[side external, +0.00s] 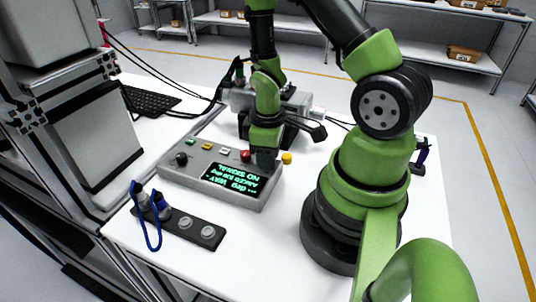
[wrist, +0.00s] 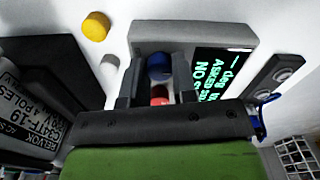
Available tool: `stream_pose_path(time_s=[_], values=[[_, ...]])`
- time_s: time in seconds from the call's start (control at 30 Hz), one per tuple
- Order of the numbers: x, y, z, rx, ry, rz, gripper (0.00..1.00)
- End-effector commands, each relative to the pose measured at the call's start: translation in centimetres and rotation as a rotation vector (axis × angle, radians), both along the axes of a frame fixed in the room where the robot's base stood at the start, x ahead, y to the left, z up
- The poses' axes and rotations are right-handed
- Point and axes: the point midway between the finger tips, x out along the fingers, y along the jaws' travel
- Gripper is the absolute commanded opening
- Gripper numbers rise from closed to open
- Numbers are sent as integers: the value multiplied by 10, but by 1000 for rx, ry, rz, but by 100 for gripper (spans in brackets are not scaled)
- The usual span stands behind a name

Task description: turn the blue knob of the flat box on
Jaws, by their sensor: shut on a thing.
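The flat box (side external: 190,178) is grey and lies on the white table, with a dark display (side external: 232,179) of green text that includes "NO SIGNAL". It also shows in the wrist view (wrist: 150,36). The blue knob (wrist: 158,66) stands on the box between my two fingers in the wrist view. My gripper (wrist: 155,75) is shut on the blue knob, one finger on each side. In the side view my gripper (side external: 264,158) points down at the box's far right end and hides the knob. A red button (side external: 245,155) sits close beside the fingers; it also shows in the wrist view (wrist: 159,93).
A yellow cap (side external: 287,158) stands just beyond the box's right end. A dark motor unit (wrist: 38,85) is close to my gripper. A black strip (side external: 180,226) with round sockets and a blue cable (side external: 148,230) lies in front. A keyboard (side external: 150,100) is behind left.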

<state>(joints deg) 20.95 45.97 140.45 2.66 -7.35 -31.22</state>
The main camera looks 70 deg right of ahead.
Motion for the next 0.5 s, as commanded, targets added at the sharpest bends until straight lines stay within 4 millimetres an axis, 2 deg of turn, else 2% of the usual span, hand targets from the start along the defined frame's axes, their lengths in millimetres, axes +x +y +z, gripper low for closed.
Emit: stream_pose_path(time_s=[0.27, 0.5], values=[[0, 0, 0, 0, -2, -56, 2], [1, 0, 0, 0, -3, -210, 2]])
